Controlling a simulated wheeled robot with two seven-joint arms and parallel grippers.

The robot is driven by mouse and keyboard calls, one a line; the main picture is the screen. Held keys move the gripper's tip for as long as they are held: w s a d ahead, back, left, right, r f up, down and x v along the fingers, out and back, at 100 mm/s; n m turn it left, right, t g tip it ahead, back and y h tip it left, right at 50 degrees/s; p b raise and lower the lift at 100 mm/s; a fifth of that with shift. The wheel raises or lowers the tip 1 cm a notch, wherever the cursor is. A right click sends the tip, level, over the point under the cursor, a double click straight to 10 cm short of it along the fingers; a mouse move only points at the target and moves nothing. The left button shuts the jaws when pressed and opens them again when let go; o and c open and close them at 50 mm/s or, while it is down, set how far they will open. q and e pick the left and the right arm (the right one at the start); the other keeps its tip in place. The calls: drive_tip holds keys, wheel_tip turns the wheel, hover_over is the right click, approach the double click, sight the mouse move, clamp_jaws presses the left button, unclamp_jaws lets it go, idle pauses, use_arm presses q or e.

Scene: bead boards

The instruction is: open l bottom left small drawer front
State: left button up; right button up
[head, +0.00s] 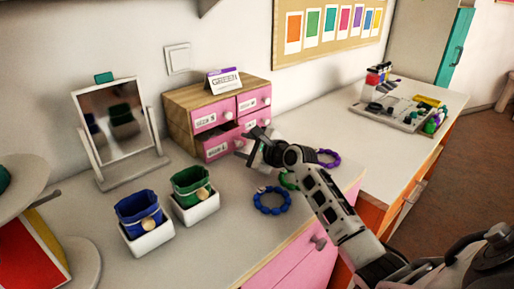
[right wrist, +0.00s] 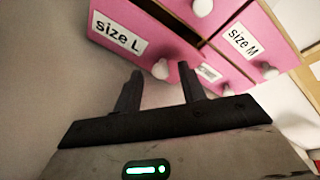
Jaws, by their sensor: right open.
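The pink bottom left small drawer front (head: 222,146) is on the small wooden drawer box. It stands out from the box, with a dark gap above it. In the right wrist view this drawer front (right wrist: 152,42) carries a "size L" label, and its dark inside shows behind its top edge. Its white round knob (right wrist: 160,69) is just past my right fingertips, between them in the picture. My right gripper (right wrist: 160,78) is open and empty; I cannot tell whether it touches the knob. In the head view the right gripper (head: 250,146) is in front of this drawer. My left gripper is not in view.
The other small drawers, such as the "size M" one (right wrist: 250,45), look shut. A mirror (head: 112,122), a blue pouch (head: 138,208) and a green pouch (head: 190,182) in white trays stand left. Bead bracelets, including a blue one (head: 271,211), lie near my right arm.

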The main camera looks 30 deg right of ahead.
drive_tip(key=v, duration=1.5)
drive_tip(key=shift+s+r, duration=0.15)
drive_tip(key=shift+s, duration=0.2)
